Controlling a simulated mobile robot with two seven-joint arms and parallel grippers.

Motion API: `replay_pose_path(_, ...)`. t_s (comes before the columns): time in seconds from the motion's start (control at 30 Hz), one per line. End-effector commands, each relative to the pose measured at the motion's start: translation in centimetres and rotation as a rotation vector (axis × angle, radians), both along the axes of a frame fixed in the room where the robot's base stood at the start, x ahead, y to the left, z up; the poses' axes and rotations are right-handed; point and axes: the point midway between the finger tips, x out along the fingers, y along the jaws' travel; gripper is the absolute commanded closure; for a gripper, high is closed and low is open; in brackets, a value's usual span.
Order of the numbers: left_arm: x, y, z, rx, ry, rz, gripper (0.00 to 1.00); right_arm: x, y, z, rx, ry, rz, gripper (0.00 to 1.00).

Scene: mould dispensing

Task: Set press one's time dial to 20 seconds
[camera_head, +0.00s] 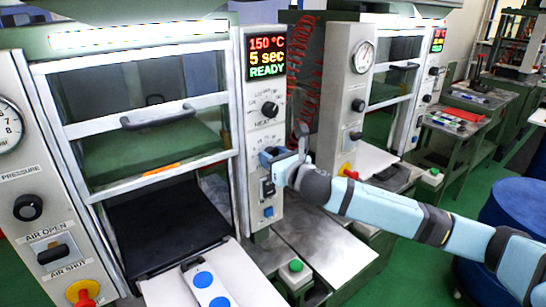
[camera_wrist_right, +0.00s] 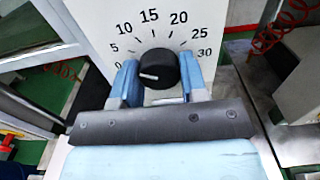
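Press one's time dial (camera_wrist_right: 158,68) is a round black knob with a white pointer mark, on a white panel with a printed scale from 0 to 30. The mark points to the left, toward the low end. My right gripper (camera_wrist_right: 160,75) has one blue finger on each side of the knob, close to its edges; I cannot tell whether they touch it. In the head view my right gripper (camera_head: 276,160) is against press one's panel and covers the dial. The press display (camera_head: 266,57) reads 150 °C, 5 sec, READY. My left gripper is out of view.
The heat dial (camera_head: 270,109) sits on the same panel above my gripper, and a blue switch (camera_head: 268,211) below it. A green button box (camera_head: 296,273) stands in front. A second press (camera_head: 345,90) with a gauge stands to the right. A blue drum (camera_head: 515,205) is at far right.

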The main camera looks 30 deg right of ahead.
Motion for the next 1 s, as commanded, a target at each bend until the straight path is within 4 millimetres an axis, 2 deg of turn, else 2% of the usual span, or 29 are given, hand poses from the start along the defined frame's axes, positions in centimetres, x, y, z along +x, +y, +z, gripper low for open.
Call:
replay_pose_path(0.03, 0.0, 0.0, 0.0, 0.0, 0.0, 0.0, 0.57, 0.0, 0.0, 0.0, 0.0, 0.0, -0.001, 0.74)
replay_pose_path(0.1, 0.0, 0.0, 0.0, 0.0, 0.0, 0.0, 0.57, 0.0, 0.0, 0.0, 0.0, 0.0, -0.001, 0.84)
replay_pose_path(0.47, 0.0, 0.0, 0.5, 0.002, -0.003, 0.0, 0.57, 0.0, 0.0, 0.1, 0.053, 0.008, 0.0, 0.84)
replay_pose_path(0.67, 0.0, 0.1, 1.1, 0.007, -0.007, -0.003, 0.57, 0.0, 0.1, 0.2, 0.177, 0.026, 0.001, 0.84)
replay_pose_path(1.0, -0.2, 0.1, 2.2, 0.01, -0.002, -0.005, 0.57, 0.0, 0.1, 0.2, 0.486, 0.069, 0.0, 0.84)
